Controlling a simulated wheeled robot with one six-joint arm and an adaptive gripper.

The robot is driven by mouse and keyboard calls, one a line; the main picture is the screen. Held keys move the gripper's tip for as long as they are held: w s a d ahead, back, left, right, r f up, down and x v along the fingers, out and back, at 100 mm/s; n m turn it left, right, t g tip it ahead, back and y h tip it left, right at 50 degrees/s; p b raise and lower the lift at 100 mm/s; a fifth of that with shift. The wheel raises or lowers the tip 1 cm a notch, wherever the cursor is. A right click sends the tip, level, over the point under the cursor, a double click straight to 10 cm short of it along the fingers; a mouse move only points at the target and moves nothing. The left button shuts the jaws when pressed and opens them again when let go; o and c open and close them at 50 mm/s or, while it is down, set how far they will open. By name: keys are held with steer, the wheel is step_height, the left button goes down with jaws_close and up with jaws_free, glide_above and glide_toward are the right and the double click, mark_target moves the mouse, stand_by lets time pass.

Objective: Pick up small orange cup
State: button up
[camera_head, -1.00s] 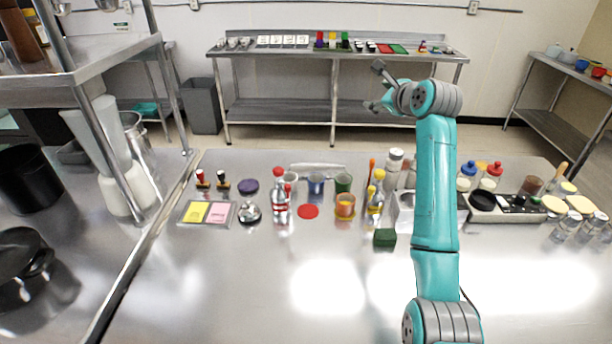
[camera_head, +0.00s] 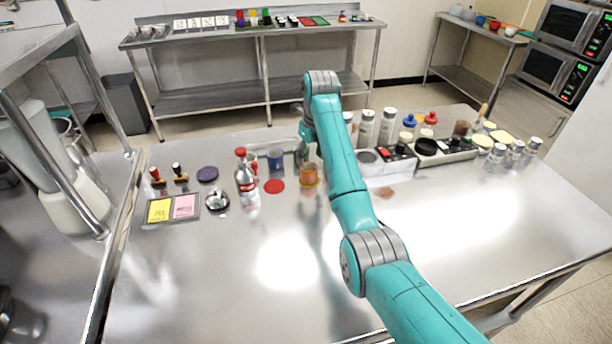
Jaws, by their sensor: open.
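The small orange cup (camera_head: 309,175) stands upright on the steel table, with a yellow band near its base. My gripper (camera_head: 303,148) points down just behind and slightly left of the cup in the picture. It is small and partly hidden by my arm, and it is open with nothing seen in it. I cannot tell its exact height above the table.
A blue cup (camera_head: 276,160) and a red disc (camera_head: 274,186) are left of the orange cup. A red-capped bottle (camera_head: 246,180) stands farther left. Shakers (camera_head: 366,128) stand behind right. The front of the table (camera_head: 240,270) is clear.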

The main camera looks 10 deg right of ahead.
mark_target(309, 170)
steer(key=shift+w+a+f, duration=0.1)
steer(key=shift+w+f, duration=0.05)
steer(key=shift+f, duration=1.45)
steer(key=shift+w+a+f, duration=0.1)
steer(key=shift+w+f, duration=0.05)
steer(key=shift+f, duration=1.45)
steer(key=shift+r, duration=0.15)
steer(key=c, duration=1)
